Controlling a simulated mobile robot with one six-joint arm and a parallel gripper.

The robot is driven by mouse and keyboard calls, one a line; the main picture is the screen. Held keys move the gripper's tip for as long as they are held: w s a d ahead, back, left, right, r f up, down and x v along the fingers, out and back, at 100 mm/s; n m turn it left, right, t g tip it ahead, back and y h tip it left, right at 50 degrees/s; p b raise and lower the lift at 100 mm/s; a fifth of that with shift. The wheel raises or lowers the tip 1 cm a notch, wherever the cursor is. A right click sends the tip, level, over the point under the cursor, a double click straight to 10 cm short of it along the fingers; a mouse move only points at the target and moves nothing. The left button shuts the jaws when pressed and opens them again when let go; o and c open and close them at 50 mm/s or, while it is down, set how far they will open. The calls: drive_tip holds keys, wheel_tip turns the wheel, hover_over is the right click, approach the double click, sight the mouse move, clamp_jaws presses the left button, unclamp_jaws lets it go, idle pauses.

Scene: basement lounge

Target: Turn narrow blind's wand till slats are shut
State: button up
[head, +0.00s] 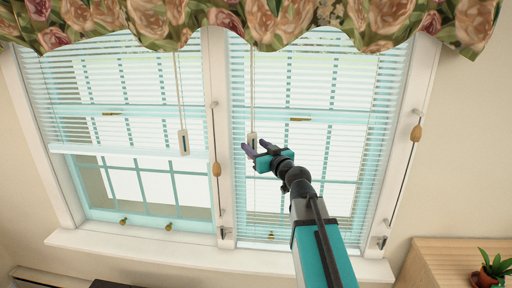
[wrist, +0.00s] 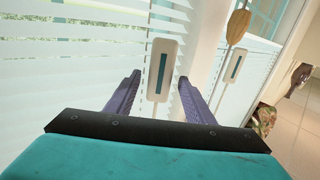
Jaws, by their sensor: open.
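The right blind (head: 320,130), slightly the narrower of the two, hangs the full height of its window. Its slats are open, with the bright outside showing between them. Its wand (head: 252,90) hangs near its left edge and ends in a white handle (head: 252,139) with a dark strip. My gripper (head: 246,150) is at this handle. In the wrist view, the handle (wrist: 166,60) stands nearly upright between the two open fingers (wrist: 160,77), with gaps on both sides. I cannot tell how deep it sits between them.
The left blind (head: 110,85) is partly raised, with its own wand handle (head: 183,143). Wooden-tasselled cords hang beside the windows (head: 416,132) (head: 216,169). A floral valance (head: 270,22) hangs above; the sill (head: 140,248) is below. A potted plant (head: 492,272) stands at lower right.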

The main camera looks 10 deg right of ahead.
drive_tip(key=c, duration=1)
drive_tip(key=shift+c, duration=0.2)
drive_tip(key=y+b, duration=0.1)
drive_tip(key=b, duration=0.1)
drive_tip(key=n+b, duration=0.1)
drive_tip(key=b, duration=0.2)
drive_tip(key=shift+w+d+f+g+y, duration=0.15)
drive_tip(key=shift+d+f+g+y, duration=0.15)
drive_tip(key=shift+y, duration=0.1)
drive_tip(key=n+y+b, duration=0.1)
drive_tip(key=b, duration=0.2)
drive_tip(key=n+g+y+b, duration=0.1)
drive_tip(key=b, duration=0.3)
drive_tip(key=shift+w+d+r+g+y, duration=0.1)
drive_tip(key=shift+w+d+g+y, duration=0.05)
drive_tip(key=shift+g+y, duration=0.2)
drive_tip(key=n+y+b, duration=0.1)
drive_tip(key=b, duration=0.1)
drive_tip(key=n+g+y+b, duration=0.1)
drive_tip(key=b, duration=0.1)
drive_tip(key=g+y+b, duration=0.1)
drive_tip(key=b, duration=0.1)
drive_tip(key=shift+w+d+r+n, duration=0.1)
drive_tip(key=shift+w+d+n, duration=0.15)
drive_tip(key=shift+n, duration=0.15)
drive_tip(key=shift+r+n+g+y+b, duration=0.1)
drive_tip(key=shift+n+g+y+b, duration=0.7)
drive_tip(key=shift+g+b, duration=0.25)
drive_tip(key=o, duration=1)
drive_tip(key=shift+o, duration=0.2)
